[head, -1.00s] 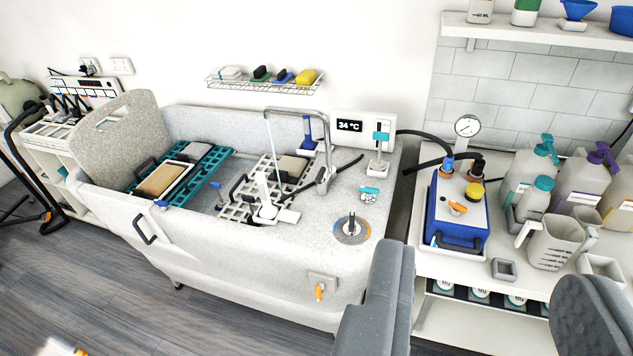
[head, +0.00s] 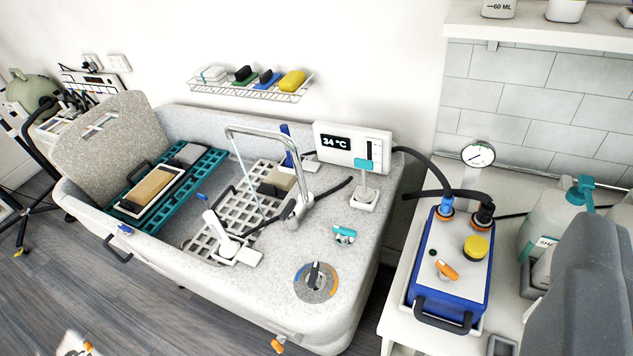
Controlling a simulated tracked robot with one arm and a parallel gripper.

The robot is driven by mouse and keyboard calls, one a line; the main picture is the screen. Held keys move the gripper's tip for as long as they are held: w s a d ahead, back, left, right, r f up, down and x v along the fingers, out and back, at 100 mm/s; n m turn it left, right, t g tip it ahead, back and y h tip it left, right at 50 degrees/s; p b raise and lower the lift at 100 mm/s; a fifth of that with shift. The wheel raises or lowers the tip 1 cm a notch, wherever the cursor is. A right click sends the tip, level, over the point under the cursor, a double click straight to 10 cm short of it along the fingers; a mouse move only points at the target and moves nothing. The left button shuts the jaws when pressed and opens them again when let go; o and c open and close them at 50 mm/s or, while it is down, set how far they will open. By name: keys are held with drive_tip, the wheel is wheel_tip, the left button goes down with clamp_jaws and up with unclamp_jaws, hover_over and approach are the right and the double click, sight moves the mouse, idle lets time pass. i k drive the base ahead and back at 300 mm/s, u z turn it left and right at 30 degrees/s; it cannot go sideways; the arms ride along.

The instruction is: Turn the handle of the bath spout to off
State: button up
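The bath spout (head: 268,133) is a grey metal arch standing on the right part of the pale speckled tub (head: 345,292). A thin pale-blue stream (head: 246,180) runs down from its tip. A dark rod or hose (head: 328,192) passes by its base, and a small teal lever (head: 344,232) sits on the deck to its right. A dark knob on a blue-and-orange ring (head: 316,279) is nearer. A teal-topped post (head: 364,180) stands behind. I cannot tell which of these is the spout's handle. My gripper is not identifiable in view.
A blue pump box (head: 448,262) with black hoses stands on the white table at right. A large grey shape (head: 590,285) blocks the lower right. A wire shelf (head: 250,86) hangs above the tub. The wooden floor (head: 130,318) at lower left is mostly clear.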

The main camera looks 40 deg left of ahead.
sight(287, 212)
drive_tip(key=u, duration=0.4)
drive_tip(key=i, duration=1.15)
drive_tip(key=u, duration=0.7)
